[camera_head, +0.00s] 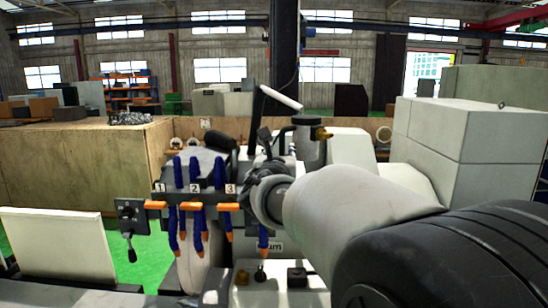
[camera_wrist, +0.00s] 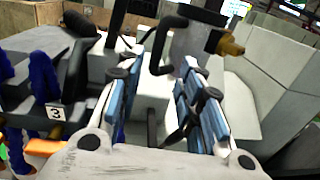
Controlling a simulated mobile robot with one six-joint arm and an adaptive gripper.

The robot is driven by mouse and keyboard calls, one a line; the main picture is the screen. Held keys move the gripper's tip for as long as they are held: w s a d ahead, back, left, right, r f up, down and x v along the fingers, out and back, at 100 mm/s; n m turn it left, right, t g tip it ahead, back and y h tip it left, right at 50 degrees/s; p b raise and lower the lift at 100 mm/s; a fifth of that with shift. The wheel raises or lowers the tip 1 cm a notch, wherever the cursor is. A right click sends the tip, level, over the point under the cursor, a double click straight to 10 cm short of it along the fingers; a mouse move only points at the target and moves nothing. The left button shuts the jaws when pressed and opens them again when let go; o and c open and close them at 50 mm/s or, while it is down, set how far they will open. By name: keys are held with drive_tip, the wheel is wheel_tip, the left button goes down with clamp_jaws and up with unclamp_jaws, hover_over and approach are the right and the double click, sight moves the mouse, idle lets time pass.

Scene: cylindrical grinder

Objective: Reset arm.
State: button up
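My gripper (camera_wrist: 163,75) shows in the wrist view, with its two blue-padded fingers spread apart. Nothing is seen held between them; a pale machine surface lies behind the gap. In the camera_head view my arm reaches from the lower right toward the grinder (camera_head: 205,160), and my gripper (camera_head: 262,160) is dark and partly hidden behind the wrist. The gripper is in front of the grinder, right of its number 3 label (camera_head: 230,189). Whether it touches the machine cannot be told.
Blue hoses with orange nozzles (camera_head: 197,223) hang left of my gripper. A large grey cabinet (camera_head: 470,150) is further right. A wooden partition (camera_head: 90,165) stands at the left.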

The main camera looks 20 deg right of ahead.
drive_tip(key=shift+v, duration=0.8)
drive_tip(key=s+f+m+g+b, duration=0.3)
drive_tip(key=s+f+m+g, duration=0.1)
drive_tip(key=s+f+m, duration=0.6)
drive_tip(key=s+f+m+g+b, duration=0.35)
drive_tip(key=s+f+m, duration=0.45)
drive_tip(key=s, duration=0.4)
drive_tip(key=s+a+f+m+g+y+b, duration=0.3)
drive_tip(key=s+a+f+m+y, duration=0.6)
drive_tip(key=s+a+f+m, duration=0.3)
drive_tip(key=s+a+f, duration=0.3)
drive_tip(key=a+f, duration=0.1)
drive_tip(key=shift+s+f+b, duration=0.2)
drive_tip(key=shift+b, duration=0.1)
